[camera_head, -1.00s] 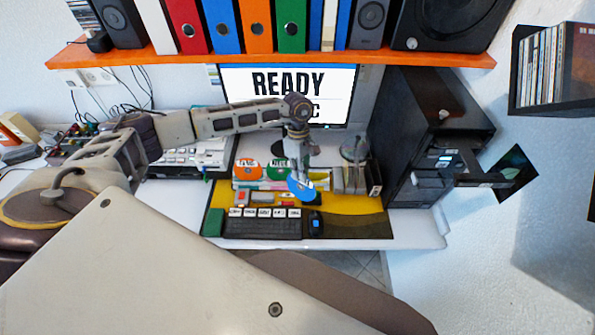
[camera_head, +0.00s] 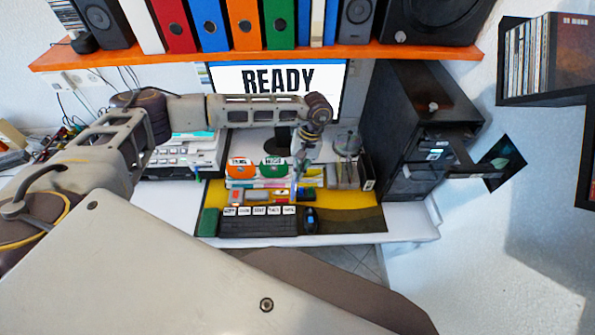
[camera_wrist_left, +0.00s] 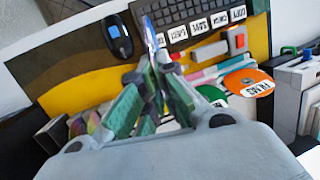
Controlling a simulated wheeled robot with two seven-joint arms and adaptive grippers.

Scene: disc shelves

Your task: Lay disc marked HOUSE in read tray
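My left gripper (camera_head: 299,168) is over the desk in front of the monitor. In the left wrist view its green-padded fingers (camera_wrist_left: 150,75) are closed on a blue disc (camera_wrist_left: 150,32), seen nearly edge-on. The disc's marking cannot be read. Which is the read tray I cannot tell. My right gripper is out of view.
The monitor (camera_head: 275,78) reads READY. A keyboard (camera_head: 258,225) and mouse (camera_head: 310,218) lie on a yellow-and-dark mat. An orange shelf (camera_head: 250,54) with binders hangs above. A case rack (camera_head: 535,65) is on the right wall.

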